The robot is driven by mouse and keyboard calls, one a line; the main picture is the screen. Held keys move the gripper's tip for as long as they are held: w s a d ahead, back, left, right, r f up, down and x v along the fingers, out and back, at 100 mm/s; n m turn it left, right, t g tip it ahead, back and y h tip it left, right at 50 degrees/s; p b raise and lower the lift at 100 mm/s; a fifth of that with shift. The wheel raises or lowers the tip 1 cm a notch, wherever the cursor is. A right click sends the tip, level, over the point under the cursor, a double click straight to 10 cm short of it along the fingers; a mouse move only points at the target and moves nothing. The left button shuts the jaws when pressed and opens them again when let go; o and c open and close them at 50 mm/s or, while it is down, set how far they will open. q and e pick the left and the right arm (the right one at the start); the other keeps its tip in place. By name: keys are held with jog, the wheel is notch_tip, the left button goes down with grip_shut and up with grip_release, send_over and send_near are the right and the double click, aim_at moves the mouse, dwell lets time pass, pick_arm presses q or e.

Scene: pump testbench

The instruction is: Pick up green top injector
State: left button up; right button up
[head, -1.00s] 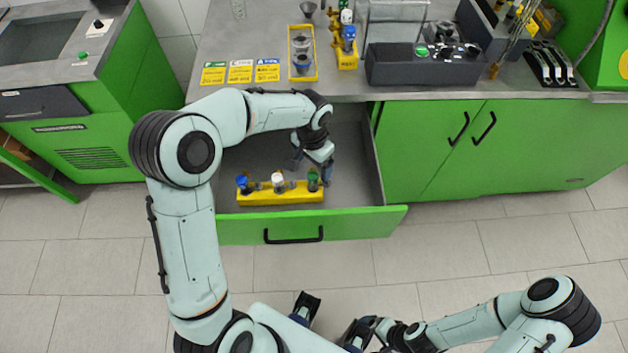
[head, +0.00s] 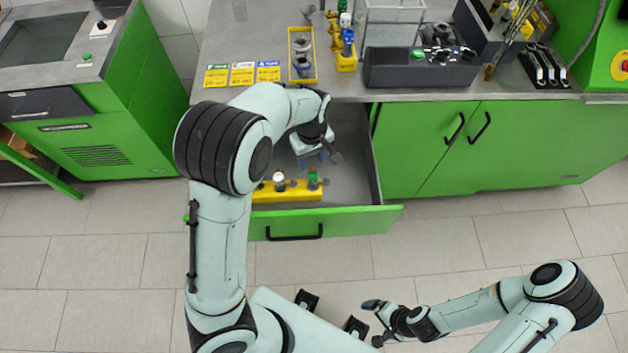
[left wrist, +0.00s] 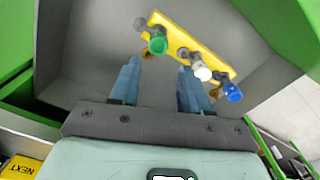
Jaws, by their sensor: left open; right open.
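The green top injector (head: 313,178) stands at the right end of a yellow rack (head: 290,196) in the open drawer. It also shows in the left wrist view (left wrist: 158,45), at the left end of the rack (left wrist: 217,66). A white top injector (head: 279,180) (left wrist: 202,72) stands in the middle. A blue top injector (left wrist: 233,92) stands at the other end, hidden by my arm in the head view. My left gripper (head: 316,158) (left wrist: 159,70) is open and empty, just behind the green injector and apart from it. My right gripper (head: 373,322) is open and empty over the floor.
The drawer (head: 353,170) has bare floor beside and behind the rack. Its green front (head: 350,222) and the counter edge above bound the space. On the counter are a yellow tray (head: 292,76), another injector rack (head: 346,64) and a dark device (head: 420,72).

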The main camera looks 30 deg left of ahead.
pick_arm(q)
send_over(313, 176)
jog(key=f, duration=0.4)
jog(key=shift+s+f, duration=0.3)
jog(key=shift+w+f+b, duration=0.15)
jog(key=shift+f+b, duration=0.15)
jog(key=shift+f, duration=1.1)
jog(key=shift+w+f+b, duration=0.1)
jog(key=shift+f+b, duration=0.15)
jog(key=shift+f, duration=1.1)
grip_shut()
